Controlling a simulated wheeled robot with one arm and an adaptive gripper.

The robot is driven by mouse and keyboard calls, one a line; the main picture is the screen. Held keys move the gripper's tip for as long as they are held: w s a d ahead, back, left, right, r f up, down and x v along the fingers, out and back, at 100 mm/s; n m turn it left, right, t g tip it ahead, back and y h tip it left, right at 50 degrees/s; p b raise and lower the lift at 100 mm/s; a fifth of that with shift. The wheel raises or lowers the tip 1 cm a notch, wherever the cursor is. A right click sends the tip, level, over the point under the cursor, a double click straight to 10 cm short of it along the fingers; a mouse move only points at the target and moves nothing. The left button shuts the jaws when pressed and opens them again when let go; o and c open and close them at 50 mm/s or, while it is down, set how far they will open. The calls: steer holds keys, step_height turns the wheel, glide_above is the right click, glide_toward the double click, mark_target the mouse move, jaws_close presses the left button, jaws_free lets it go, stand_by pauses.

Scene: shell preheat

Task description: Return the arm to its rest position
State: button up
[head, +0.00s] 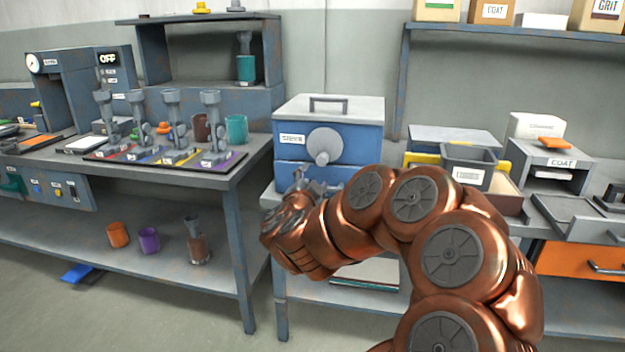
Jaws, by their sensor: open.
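My copper-coloured arm (450,250) rises from the lower right, bends over and reaches left across the middle of the picture. My gripper (305,184) is at its far left end, small and partly hidden by the wrist. It is in front of the lower part of a blue oven-like box (360,132) with a grey round knob. The gripper looks open, and I see nothing held in it. Whether it touches the box cannot be told.
A left bench (240,170) carries several grey stands on a coloured mat and a teal cup (236,129). A grey bin (468,166) stands behind my arm. A coat-labelled stand (580,165) and an orange drawer (572,262) are right. Floor shows at lower left.

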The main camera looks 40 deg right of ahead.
stand_by(0.3)
steer(key=w+a+f+n+t+y, duration=0.15)
steer(key=a+n+y, duration=0.25)
steer(key=a, duration=0.4)
steer(key=w+a+f+n+t+y, duration=0.1)
steer(key=w+a+n+y, duration=0.25)
steer(key=a, duration=0.35)
steer(key=w+a+f+n+t+y, duration=0.1)
steer(key=w+a+f+n+y, duration=0.15)
steer(key=a+y, duration=0.4)
steer(key=s+a+f+n+g+y, duration=0.2)
steer(key=s+a+f+n+g, duration=0.25)
steer(key=s+a, duration=0.35)
steer(key=s+a+f+n+g+y, duration=0.1)
steer(key=s+a+f+n+g, duration=0.2)
steer(key=s+a+f, duration=0.35)
steer(key=s+d+n+g+h, duration=0.25)
steer(key=s+g, duration=0.65)
steer(key=s, duration=1.6)
steer(key=s+p+v, duration=0.3)
steer(key=p+v, duration=0.9)
steer(key=s+r+p+v, duration=0.1)
steer(key=s+p+v, duration=0.1)
steer(key=p+v, duration=1.1)
steer(key=shift+s+r+t, duration=0.35)
steer(key=shift+s+t, duration=0.05)
steer(key=shift+s, duration=0.1)
